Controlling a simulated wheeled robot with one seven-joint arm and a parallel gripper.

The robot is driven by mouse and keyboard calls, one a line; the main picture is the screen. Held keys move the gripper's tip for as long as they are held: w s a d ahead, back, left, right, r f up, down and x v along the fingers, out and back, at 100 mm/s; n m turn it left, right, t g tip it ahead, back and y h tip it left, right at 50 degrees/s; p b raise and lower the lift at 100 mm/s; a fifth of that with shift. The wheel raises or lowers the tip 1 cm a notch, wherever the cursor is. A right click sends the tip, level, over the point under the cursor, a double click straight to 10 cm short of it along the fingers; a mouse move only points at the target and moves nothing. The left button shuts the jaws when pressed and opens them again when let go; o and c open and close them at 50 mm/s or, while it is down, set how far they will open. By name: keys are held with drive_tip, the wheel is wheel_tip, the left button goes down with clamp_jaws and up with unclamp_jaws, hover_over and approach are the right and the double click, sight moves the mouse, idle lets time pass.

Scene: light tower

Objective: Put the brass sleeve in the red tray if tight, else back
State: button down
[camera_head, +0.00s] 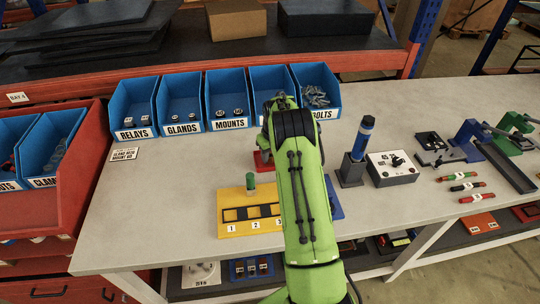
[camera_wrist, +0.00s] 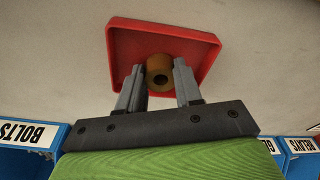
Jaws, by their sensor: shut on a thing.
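I cannot tell whether the sleeve touches the tray floor. In the head view, only the left part of the red tray (camera_head: 261,162) shows beside my green arm; the arm hides the gripper and sleeve there.
A yellow numbered fixture (camera_head: 230,228) with a green-topped peg (camera_head: 250,184) stands in front of the tray. A blue tray (camera_head: 336,208) is partly behind my arm. Blue bins (camera_head: 181,100) line the back. A blue-topped tool in a black stand (camera_head: 352,168) and grey box (camera_head: 392,168) are right.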

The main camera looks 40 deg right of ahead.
drive_tip(key=shift+f, duration=0.2)
drive_tip(key=c, duration=0.8)
unclamp_jaws()
drive_tip(key=shift+o, duration=0.2)
drive_tip(key=shift+r, duration=0.1)
